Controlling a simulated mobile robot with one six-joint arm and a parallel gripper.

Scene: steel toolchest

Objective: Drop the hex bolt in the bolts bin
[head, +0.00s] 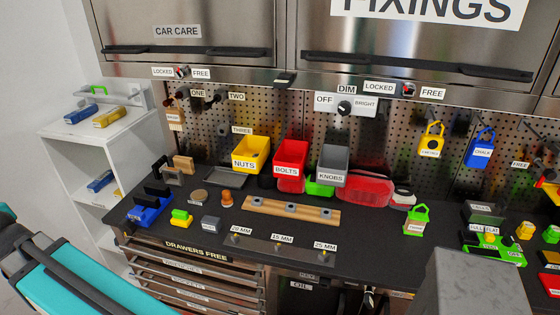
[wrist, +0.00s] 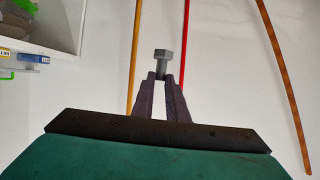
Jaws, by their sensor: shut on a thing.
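The grey hex bolt (wrist: 163,55) is between the dark fingertips of my gripper (wrist: 161,78) in the wrist view. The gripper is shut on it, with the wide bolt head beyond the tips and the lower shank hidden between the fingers. The red bin labelled BOLTS (head: 291,153) hangs at the pegboard in the head view, between the yellow NUTS bin (head: 251,152) and the grey KNOBS bin (head: 333,163). Its inside is hard to see. My gripper is out of the head view, so its distance from the bin cannot be told.
The dark worktop (head: 200,240) carries a wooden rail (head: 290,210), small blocks and a red case (head: 365,189) below the bins. A white shelf unit (head: 100,135) stands at the left. Steel cabinets (head: 190,30) overhang the pegboard.

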